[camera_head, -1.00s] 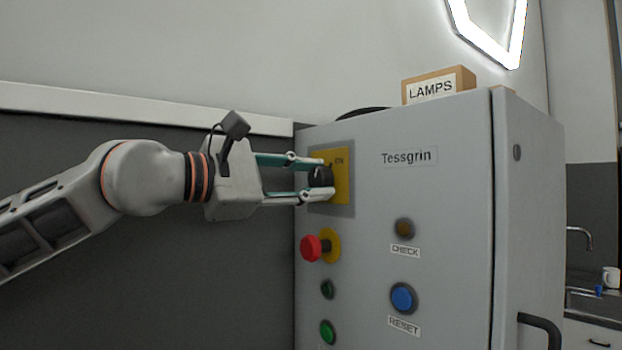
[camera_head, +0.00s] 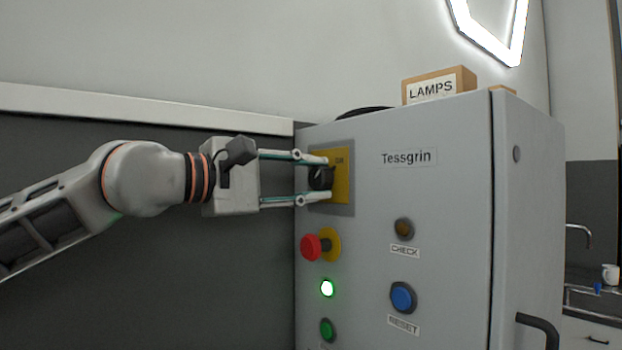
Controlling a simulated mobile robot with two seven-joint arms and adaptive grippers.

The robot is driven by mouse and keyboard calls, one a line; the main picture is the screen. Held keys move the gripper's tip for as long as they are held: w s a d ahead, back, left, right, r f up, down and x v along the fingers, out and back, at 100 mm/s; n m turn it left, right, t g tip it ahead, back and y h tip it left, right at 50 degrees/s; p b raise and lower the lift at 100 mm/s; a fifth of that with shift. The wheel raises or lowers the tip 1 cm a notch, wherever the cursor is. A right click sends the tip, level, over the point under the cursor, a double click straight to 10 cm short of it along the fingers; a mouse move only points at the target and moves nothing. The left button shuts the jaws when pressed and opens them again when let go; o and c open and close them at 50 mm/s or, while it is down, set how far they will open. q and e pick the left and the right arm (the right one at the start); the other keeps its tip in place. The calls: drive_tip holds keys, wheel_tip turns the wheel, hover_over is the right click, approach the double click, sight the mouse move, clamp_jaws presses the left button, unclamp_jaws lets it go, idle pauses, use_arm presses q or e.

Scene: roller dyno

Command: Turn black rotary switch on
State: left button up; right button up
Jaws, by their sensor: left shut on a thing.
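The black rotary switch (camera_head: 320,178) sits on a yellow plate (camera_head: 344,178) at the upper left of the grey cabinet's front. My left gripper (camera_head: 322,178) reaches in from the left, with one finger above the knob and one below it. It is shut on the knob, and the fingers hide part of it. A small indicator lamp (camera_head: 327,288) below the switch is lit bright green. My right gripper is not in view.
The grey cabinet (camera_head: 450,220) carries a red mushroom button (camera_head: 311,247), a green button (camera_head: 327,329), a blue reset button (camera_head: 402,297) and a check lamp (camera_head: 403,228). A box labelled LAMPS (camera_head: 438,86) stands on top. Open space lies left of the cabinet.

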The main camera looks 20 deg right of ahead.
use_arm(q)
drive_tip(key=o, duration=1.1)
drive_tip(key=v, duration=1.2)
drive_tip(key=shift+d, duration=0.1)
